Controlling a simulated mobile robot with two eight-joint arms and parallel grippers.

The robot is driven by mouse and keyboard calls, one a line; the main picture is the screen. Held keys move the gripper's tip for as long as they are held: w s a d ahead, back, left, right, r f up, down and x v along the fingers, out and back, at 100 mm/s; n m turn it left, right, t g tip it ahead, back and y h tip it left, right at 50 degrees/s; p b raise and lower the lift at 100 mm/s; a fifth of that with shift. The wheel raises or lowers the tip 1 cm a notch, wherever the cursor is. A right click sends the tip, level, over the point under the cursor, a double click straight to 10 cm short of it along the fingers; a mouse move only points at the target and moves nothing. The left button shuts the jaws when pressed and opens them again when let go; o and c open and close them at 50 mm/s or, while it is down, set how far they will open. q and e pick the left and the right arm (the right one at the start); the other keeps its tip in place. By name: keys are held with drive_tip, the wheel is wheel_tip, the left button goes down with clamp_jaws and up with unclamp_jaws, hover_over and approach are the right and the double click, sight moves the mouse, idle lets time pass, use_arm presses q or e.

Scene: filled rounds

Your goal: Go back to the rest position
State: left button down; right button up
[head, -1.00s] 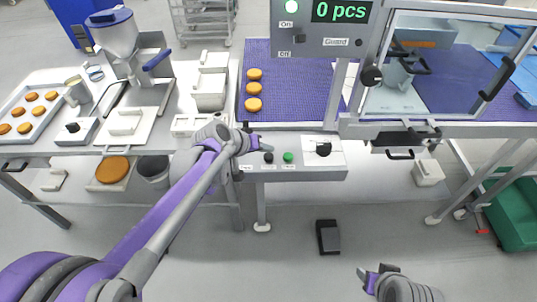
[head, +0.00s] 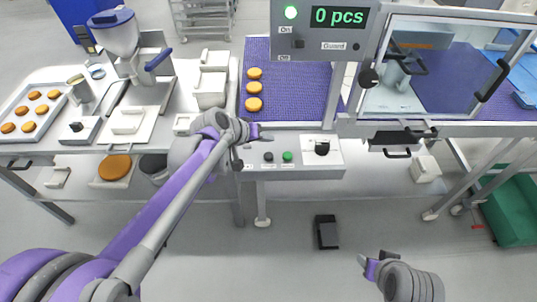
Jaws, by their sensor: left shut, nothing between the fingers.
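My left gripper (head: 262,137) is at the left end of the control panel (head: 290,157), just above its edge, close to the black and green buttons. Its fingers are together with nothing seen between them. The wrist hides part of the table edge and the panel's left end. My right gripper (head: 376,262) is low at the bottom right, over the open floor and well away from the tables. Its fingers are small in view, and I cannot tell whether they are open or shut.
Several orange rounds (head: 254,88) lie on the purple belt (head: 298,92). The left table (head: 55,146) bears a tray of rounds (head: 39,95), a filling machine (head: 117,36) and white containers. A guard door (head: 440,70) stands right. A black pedal (head: 327,232) is on the floor.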

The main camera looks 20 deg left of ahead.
use_arm(q)
drive_tip(key=s+a+f+m+g+y, duration=0.1)
drive_tip(key=s+f+y, duration=0.1)
drive_tip(key=s, duration=1)
drive_tip(key=s+a+f+m+g+y, duration=0.1)
drive_tip(key=s+f, duration=0.3)
drive_tip(key=s, duration=0.9)
drive_tip(key=shift+s+a+f+m+y, duration=0.2)
drive_tip(key=shift+a+f+m+y, duration=0.1)
drive_tip(key=shift+y, duration=0.6)
